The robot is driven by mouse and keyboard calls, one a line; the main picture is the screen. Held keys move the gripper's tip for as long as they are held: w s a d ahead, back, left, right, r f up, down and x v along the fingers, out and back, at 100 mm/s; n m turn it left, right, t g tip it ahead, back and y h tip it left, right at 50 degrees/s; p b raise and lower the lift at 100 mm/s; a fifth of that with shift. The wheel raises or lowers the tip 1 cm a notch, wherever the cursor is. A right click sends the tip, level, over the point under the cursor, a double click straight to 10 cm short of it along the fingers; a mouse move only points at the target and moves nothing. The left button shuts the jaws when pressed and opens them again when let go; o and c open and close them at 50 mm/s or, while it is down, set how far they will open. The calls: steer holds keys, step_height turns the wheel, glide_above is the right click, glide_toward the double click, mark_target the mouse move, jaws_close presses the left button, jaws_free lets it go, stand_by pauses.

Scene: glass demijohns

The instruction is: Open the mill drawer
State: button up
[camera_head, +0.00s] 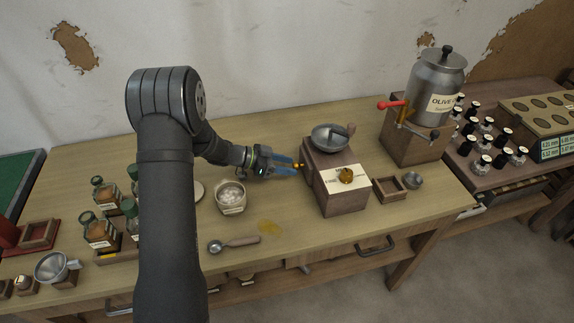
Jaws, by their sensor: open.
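The wooden mill (345,201) stands on the table right of centre, with a metal bowl (329,137) and crank on top. It carries a cream label (330,181) with an amber-brown object (347,175) over it. A small brass knob (299,166) shows at the mill's left side; the drawer's outline there cannot be made out. My gripper (294,167) has blue fingers and reaches in from the left. Its fingertips are at the knob, open; whether they touch it cannot be told. The mill looks upright.
A jar with pale contents (231,197) stands just left of and below my gripper. A scoop (234,243) lies in front. A metal oil canister (438,88) stands behind right.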

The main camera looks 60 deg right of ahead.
steer(key=shift+s+d+f, duration=0.1)
steer(key=shift+s+d, duration=0.05)
jaws_close()
steer(key=w+a, duration=0.6)
steer(key=shift+w+a, duration=0.4)
jaws_free()
